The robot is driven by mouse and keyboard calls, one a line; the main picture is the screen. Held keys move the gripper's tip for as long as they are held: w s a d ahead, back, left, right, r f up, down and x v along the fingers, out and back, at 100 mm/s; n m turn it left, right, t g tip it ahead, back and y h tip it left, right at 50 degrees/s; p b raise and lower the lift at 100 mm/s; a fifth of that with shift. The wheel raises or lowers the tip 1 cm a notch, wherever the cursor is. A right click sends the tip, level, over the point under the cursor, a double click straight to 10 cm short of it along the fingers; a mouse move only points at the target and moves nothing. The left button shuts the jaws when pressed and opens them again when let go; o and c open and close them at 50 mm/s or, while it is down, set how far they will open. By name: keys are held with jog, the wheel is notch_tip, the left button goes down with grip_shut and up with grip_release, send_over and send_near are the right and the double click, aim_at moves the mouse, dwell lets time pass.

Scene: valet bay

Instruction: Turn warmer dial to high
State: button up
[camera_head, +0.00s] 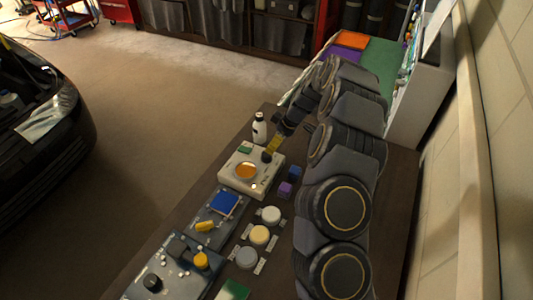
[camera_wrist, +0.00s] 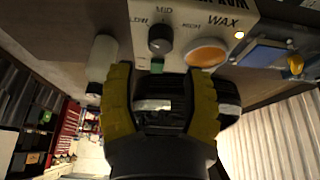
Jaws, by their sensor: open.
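The wax warmer (camera_head: 234,183) is a cream box on the dark bench, with an orange round well (camera_head: 245,171) on top. Its black dial (camera_wrist: 160,39) shows in the wrist view, with LOW to its left, MID above and HIGH to its right. I cannot tell for sure which mark the dial points to. My gripper (camera_wrist: 160,80) has yellow fingers spread apart and empty, with the dial just beyond the tips. In the head view, my gripper (camera_head: 271,148) is at the warmer's far right corner, by the dial. I cannot tell whether it touches.
A white bottle (camera_head: 259,130) stands close behind the warmer. A tray with a blue pad (camera_head: 224,203) and several round tins (camera_head: 259,235) are nearer. A car (camera_head: 50,115) stands at left, beyond open floor.

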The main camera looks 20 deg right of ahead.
aim_at(267, 156)
jog(key=x, duration=0.7)
jog(key=shift+a, duration=0.1)
grip_shut()
